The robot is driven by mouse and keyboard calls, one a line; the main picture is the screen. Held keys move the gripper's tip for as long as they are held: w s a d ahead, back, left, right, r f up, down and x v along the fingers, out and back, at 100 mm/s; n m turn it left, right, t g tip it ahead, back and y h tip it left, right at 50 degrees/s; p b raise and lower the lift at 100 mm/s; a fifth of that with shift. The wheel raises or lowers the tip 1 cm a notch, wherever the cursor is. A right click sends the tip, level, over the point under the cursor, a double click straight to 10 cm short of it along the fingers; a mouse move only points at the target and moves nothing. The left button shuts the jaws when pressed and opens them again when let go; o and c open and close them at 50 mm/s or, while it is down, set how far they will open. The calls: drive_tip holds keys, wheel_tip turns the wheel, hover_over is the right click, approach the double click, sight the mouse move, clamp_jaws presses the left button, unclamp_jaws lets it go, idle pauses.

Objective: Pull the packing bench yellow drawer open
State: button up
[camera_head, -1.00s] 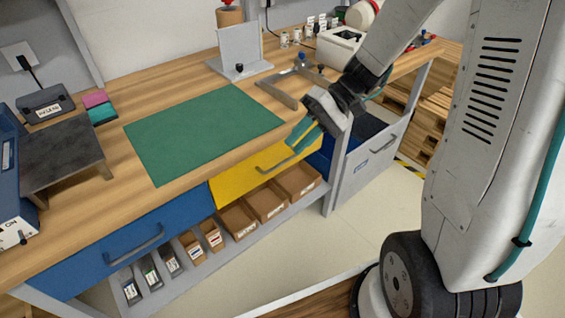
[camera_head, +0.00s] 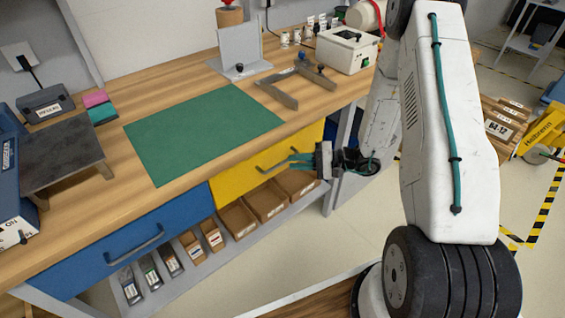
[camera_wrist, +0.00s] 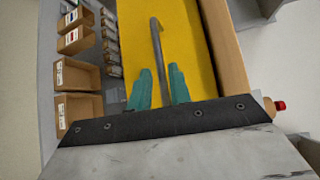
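The yellow drawer (camera_head: 230,186) is under the packing bench's wooden top and looks shut, its front level with the blue drawer. Its grey bar handle (camera_head: 268,166) shows in the head view. My gripper (camera_head: 293,161) is in front of the drawer, at the handle's right end. In the wrist view the yellow front (camera_wrist: 198,45) fills the middle. The handle (camera_wrist: 157,45) runs down toward my gripper (camera_wrist: 159,85) and appears between its two teal fingers, with a small gap on each side. I cannot tell how deep the fingers reach around the bar.
A blue drawer (camera_head: 125,243) is to the left. Cardboard bins (camera_head: 268,201) stand on the grey shelf below the yellow drawer. A green mat (camera_head: 200,130) and a metal clamp frame (camera_head: 285,92) lie on the bench top. Floor in front is open.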

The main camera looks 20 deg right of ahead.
sight(283, 161)
drive_tip(key=x, duration=0.4)
drive_tip(key=shift+w+a, duration=0.2)
drive_tip(key=shift+a, duration=0.15)
drive_tip(key=shift+c, duration=0.3)
clamp_jaws()
drive_tip(key=shift+s, duration=0.1)
